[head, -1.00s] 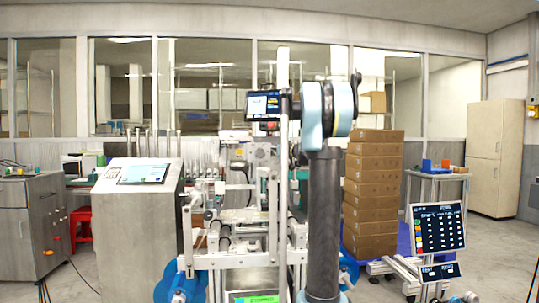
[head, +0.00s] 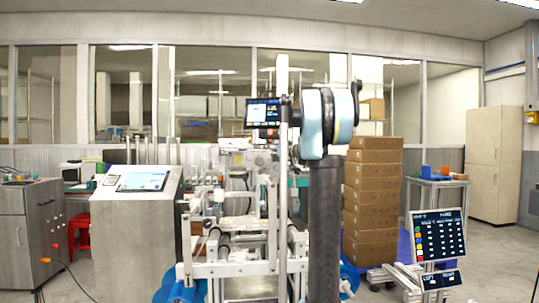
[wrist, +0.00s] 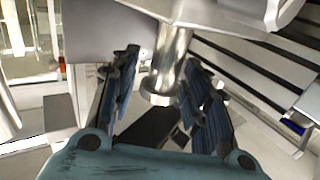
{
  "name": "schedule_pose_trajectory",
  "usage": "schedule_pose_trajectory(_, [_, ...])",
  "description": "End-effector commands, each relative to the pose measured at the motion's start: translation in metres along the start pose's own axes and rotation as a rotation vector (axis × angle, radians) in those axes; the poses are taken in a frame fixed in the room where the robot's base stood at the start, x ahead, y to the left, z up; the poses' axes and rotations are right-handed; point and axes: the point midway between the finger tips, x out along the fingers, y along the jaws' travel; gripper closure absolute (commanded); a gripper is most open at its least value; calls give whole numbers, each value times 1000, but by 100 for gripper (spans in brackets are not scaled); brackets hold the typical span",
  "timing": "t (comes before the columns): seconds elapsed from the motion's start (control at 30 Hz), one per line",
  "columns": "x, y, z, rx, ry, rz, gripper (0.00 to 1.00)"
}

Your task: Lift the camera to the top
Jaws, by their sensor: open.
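My gripper (wrist: 160,78) is open in the wrist view, with a dark ribbed finger on each side. A shiny metal cylinder (wrist: 168,62) with a wider rim at its lower end hangs down between the fingers. It looks apart from the left finger; contact with the right finger is unclear. I cannot tell whether this cylinder is part of the camera. In the head view my arm stands before the machine frame (head: 230,268), and my gripper cannot be made out there.
A control console (head: 135,225) stands left of the machine. Stacked cardboard boxes (head: 372,195) stand to the right, behind my arm. A dark display (head: 438,235) is at the front right. A small screen (head: 263,113) sits above the machine. Floor is open at far right.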

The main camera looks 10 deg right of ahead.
Motion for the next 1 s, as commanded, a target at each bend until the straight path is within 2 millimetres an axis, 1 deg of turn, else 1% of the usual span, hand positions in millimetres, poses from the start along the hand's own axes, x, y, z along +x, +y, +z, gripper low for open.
schedule_pose_trajectory(0.17, [-20, 1, 0, 0, 0, 3, 57])
schedule_pose_trajectory(0.4, [-67, 2, 1, 0, 0, 5, 57])
schedule_pose_trajectory(0.6, [-98, 2, 1, 0, -1, 3, 57])
schedule_pose_trajectory(0.7, [-109, 2, 1, 1, -1, 4, 57])
schedule_pose_trajectory(0.8, [-114, 1, 1, 1, -1, 2, 57])
schedule_pose_trajectory(1.0, [-117, 1, 1, 1, -1, 2, 57])
